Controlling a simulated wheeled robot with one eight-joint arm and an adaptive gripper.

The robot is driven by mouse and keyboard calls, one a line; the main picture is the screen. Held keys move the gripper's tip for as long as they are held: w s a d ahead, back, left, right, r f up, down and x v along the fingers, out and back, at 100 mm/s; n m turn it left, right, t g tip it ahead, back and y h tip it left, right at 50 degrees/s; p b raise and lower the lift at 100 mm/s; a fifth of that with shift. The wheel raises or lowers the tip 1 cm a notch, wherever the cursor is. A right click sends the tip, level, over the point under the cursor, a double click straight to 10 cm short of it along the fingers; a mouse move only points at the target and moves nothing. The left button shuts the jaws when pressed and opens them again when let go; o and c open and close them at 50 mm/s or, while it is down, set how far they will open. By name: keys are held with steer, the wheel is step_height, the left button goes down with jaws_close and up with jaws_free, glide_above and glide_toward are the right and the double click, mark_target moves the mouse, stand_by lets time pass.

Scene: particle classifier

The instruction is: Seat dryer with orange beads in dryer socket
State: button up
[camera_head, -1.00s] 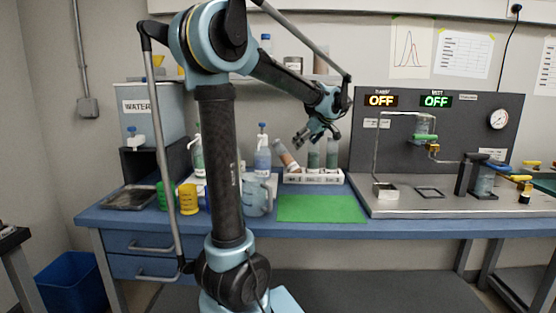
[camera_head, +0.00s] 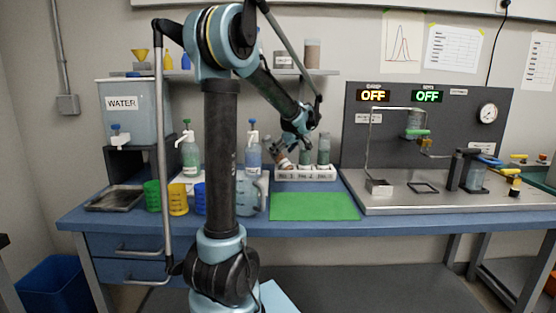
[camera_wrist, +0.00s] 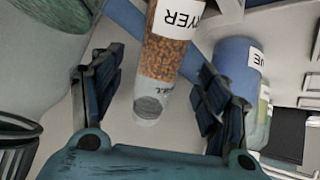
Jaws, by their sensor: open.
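The dryer with orange beads (camera_wrist: 168,58) is a clear tube with a white label reading DRYER, upside down in the wrist view. It lies between the two spread fingers of my gripper (camera_wrist: 157,88), with a visible gap on each side. In the head view, my gripper (camera_head: 290,148) is over the left end of the white rack (camera_head: 306,174) and partly hides the dryer (camera_head: 283,160), which looks tilted. I cannot tell which fitting is the dryer socket.
A green mat (camera_head: 314,206) lies clear in front. To the right, a metal tray (camera_head: 455,200) holds a small metal box (camera_head: 379,187) and a square frame (camera_head: 424,187) before a grey panel (camera_head: 435,130).

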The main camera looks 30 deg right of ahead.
steer(key=shift+x, duration=2.85)
steer(key=c, duration=1.4)
